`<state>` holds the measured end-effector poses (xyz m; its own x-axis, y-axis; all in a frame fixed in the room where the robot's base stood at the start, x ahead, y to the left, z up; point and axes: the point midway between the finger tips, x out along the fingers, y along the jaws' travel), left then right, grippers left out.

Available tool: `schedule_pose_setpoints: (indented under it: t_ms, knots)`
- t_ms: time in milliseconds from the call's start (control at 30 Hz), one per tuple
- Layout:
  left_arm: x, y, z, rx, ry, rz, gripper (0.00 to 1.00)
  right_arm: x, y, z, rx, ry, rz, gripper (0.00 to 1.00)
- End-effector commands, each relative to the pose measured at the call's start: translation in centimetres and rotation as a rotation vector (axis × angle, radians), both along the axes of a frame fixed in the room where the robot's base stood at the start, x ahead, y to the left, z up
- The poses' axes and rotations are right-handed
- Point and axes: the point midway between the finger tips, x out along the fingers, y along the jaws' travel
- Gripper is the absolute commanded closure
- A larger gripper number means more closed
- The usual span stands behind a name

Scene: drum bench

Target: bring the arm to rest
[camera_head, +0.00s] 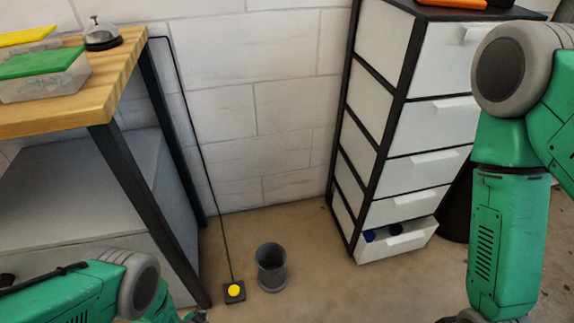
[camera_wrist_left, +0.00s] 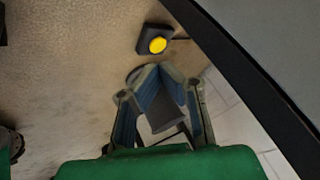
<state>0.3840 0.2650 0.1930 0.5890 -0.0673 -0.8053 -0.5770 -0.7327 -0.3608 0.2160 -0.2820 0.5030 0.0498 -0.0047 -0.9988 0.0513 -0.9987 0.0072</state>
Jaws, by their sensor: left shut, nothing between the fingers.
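My left arm comes in at the bottom left of the head view, and its gripper (camera_head: 195,316) shows only in part at the bottom edge. In the left wrist view the fingers of my left gripper (camera_wrist_left: 161,72) come together at the tips, shut and empty. They are above the floor, just below the yellow push button in that picture. My right arm (camera_head: 505,235) hangs down at the right side of the head view. Its gripper is not clearly seen, being beyond the bottom edge.
A yellow button on a black base (camera_head: 234,291) and a grey bin (camera_head: 271,267) stand on the floor. A wooden-topped bench (camera_head: 125,85) is left, with a bell (camera_head: 101,36) and lidded boxes. A drawer cabinet (camera_head: 428,125) has its bottom drawer (camera_head: 398,243) open.

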Motion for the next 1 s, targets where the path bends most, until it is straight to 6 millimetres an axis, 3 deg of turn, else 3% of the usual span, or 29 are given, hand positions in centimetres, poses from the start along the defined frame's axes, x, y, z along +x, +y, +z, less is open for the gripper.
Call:
schedule_pose_setpoints:
  t_ms: [167, 267, 467, 600, 700, 833, 1000]
  knots:
    - [-0.7, 1.3, 6.2, -0.038, 0.106, 0.122, 1.00, 0.0, 0.0, 2.1, 0.000, 0.000, 0.000, 1.00]
    - [-2.0, 1.9, 11.2, -0.068, 0.189, 0.220, 1.00, 0.0, 0.0, 3.4, 0.000, 0.000, 0.000, 1.00]
    - [-6.8, 2.2, 22.9, -0.126, 0.357, 0.425, 1.00, 0.0, 0.0, 6.0, 0.000, 0.000, 0.000, 1.00]
    - [-11.1, 1.9, 31.1, -0.153, 0.462, 0.552, 1.00, 0.0, 0.0, 7.5, 0.000, 0.000, 0.000, 1.00]
    - [-13.9, 1.7, 35.5, -0.165, 0.519, 0.620, 1.00, 0.0, 0.0, 8.2, 0.000, 0.000, 0.000, 1.00]
    - [-16.1, 1.6, 38.8, -0.170, 0.562, 0.671, 1.00, 0.0, 0.0, 8.6, 0.000, 0.000, 0.000, 1.00]
    - [-16.9, 1.6, 39.9, -0.170, 0.578, 0.690, 1.00, 0.0, 0.0, 8.7, 0.000, 0.000, 0.000, 1.00]
